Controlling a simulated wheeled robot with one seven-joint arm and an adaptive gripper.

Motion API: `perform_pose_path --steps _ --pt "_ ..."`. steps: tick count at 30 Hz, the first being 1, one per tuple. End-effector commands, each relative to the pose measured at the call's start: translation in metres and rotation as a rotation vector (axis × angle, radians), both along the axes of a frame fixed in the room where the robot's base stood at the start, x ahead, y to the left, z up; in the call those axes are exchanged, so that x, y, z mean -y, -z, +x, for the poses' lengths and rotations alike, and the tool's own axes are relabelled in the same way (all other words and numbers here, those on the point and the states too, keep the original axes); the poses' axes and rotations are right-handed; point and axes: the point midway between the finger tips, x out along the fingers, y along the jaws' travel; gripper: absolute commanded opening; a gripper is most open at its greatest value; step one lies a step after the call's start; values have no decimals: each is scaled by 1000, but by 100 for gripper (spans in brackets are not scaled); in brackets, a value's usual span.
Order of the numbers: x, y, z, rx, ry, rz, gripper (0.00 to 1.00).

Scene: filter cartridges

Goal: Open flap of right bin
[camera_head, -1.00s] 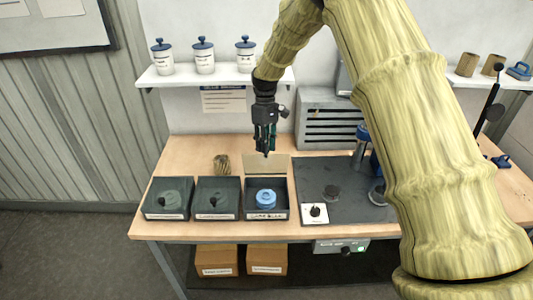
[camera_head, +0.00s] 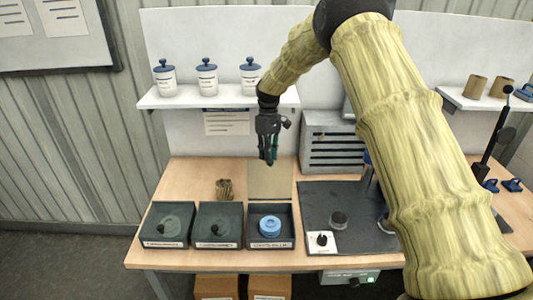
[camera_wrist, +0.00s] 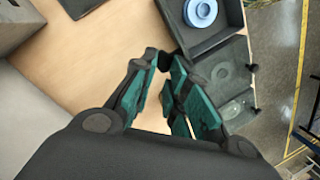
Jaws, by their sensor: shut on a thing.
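The right bin (camera_head: 248,238) is a dark open box on the bench, with a blue round cartridge (camera_head: 270,226) inside. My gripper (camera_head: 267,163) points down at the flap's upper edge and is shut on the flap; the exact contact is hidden. In the wrist view the teal fingers (camera_wrist: 165,88) are close together. The bin (camera_wrist: 207,41) and the cartridge (camera_wrist: 200,12) also show there.
The middle bin (camera_head: 217,226) and left bin (camera_head: 167,226) have dark knobbed flaps lying shut. A dark mat (camera_head: 345,205) is to the right. A shelf (camera_head: 215,97) with white jars hangs behind.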

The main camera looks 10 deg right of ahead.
Motion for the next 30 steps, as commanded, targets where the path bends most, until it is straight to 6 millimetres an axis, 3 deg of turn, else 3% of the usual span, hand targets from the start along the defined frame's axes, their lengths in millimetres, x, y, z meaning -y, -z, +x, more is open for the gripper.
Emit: perform_pose_path --steps 1,10,11,15,18,21,23,26,30 --pt "6 36 -17 -49 1 -10 0" --pt "6 36 -17 -50 -1 -10 0" --pt "6 36 -17 -50 -1 -10 19" --pt "4 36 -17 -50 -3 -10 44" --pt "3 36 -17 -50 -4 -10 45" --pt "2 36 -17 -50 -6 -9 62" --pt "1 35 -17 -50 -6 -9 59" --pt "1 32 -16 -48 -6 -8 44" --pt "1 29 -15 -45 -5 -6 44"
